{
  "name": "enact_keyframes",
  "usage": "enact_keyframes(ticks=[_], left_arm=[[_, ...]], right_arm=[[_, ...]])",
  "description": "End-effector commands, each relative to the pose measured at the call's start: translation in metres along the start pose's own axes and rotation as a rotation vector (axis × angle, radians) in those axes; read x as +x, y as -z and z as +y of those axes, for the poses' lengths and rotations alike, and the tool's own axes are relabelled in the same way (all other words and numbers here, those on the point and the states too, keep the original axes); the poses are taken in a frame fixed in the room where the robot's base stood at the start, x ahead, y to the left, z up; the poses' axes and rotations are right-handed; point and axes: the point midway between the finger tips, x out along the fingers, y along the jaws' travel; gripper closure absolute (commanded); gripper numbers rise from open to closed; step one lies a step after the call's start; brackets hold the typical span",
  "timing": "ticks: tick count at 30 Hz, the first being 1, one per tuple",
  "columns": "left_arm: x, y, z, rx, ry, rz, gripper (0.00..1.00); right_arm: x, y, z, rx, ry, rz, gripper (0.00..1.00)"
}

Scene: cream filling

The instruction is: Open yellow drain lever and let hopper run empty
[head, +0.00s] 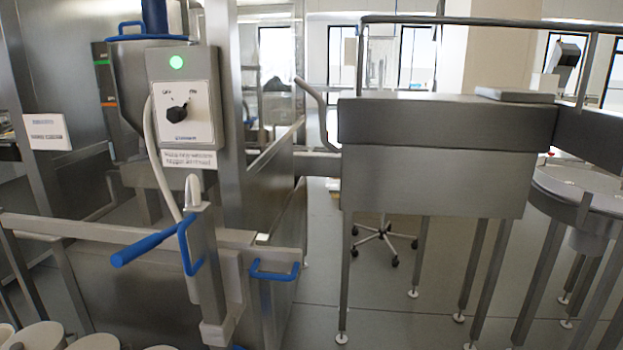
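No yellow lever shows in the head view. A steel vessel (126,75) with a blue top stands at the upper left, partly hidden behind a control box; it may be the hopper, but I cannot tell its contents. The grey control box (183,62) has a lit green lamp (176,62) and a black rotary knob (177,114). Below it, a blue bar handle (146,246) sticks out to the left beside an upright blue loop handle (186,245). Neither of my grippers is in view.
A blue-handled steel bin (274,271) stands low at the centre-left. White round tubs (95,342) crowd the bottom left corner. A steel cabinet on legs (430,180) and a round table (580,190) stand at the right. Floor (325,255) shows between bin and cabinet.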

Motion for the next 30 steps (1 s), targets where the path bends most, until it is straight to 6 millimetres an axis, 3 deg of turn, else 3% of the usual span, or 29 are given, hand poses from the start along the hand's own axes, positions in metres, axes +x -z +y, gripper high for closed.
enact_keyframes(ticks=[8,12,14,30], left_arm=[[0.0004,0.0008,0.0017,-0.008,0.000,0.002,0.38],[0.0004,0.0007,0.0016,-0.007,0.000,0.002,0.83],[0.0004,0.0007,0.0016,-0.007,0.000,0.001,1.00],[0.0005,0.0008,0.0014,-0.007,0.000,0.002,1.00]], right_arm=[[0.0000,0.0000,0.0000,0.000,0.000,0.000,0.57],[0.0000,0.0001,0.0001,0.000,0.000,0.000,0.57],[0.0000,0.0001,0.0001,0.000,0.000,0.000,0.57],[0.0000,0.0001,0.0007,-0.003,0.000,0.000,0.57]])
